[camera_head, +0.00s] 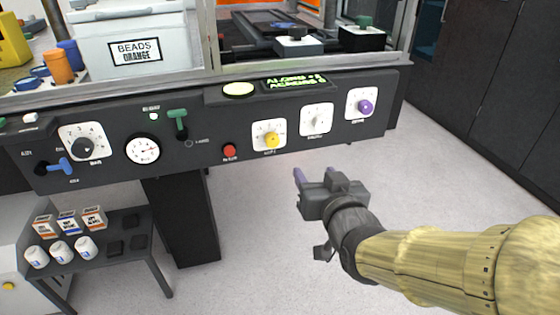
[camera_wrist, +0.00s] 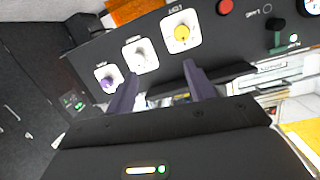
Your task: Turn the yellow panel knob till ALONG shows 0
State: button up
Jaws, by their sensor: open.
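The yellow panel knob (camera_head: 271,139) sits on a white square dial plate on the dark front panel. It also shows in the wrist view (camera_wrist: 182,33), beyond my fingers. A small display (camera_head: 295,84) with green text stands above the knobs; it has two lines, the upper seeming to read ALONG, but the digits are too small to read surely. My gripper (camera_head: 313,176) is open and empty. It is in front of the panel, below and right of the yellow knob, apart from it. In the wrist view its two purple fingers (camera_wrist: 157,88) are spread apart.
A white knob (camera_head: 316,119) and a purple knob (camera_head: 364,106) are right of the yellow one. A red button (camera_head: 230,151) is close on its left, with a green lever (camera_head: 178,123) and gauge (camera_head: 143,149) further left. A low shelf (camera_head: 127,243) stands below left. Open floor lies beneath my gripper.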

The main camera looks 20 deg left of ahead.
jog(key=a+f+b, duration=0.1)
jog(key=s+a+f+y+b, duration=0.1)
jog(key=b, duration=0.1)
jog(key=s+a+t+y+b, duration=0.1)
jog(key=b, duration=0.1)
jog(key=shift+f+n, duration=0.3)
jog(key=shift+f, duration=0.1)
jog(key=shift+w+a, duration=0.1)
jog(key=shift+w, duration=0.05)
jog(key=p+x, duration=0.2)
jog(key=p, duration=0.2)
jog(key=p+x, duration=0.3)
jog(key=p, duration=0.2)
jog(key=shift+w+a+r, duration=0.1)
jog(key=shift+w+r, duration=0.05)
jog(key=shift+r, duration=0.05)
jog(key=shift+w+a+p, duration=0.1)
jog(key=shift+p, duration=0.5)
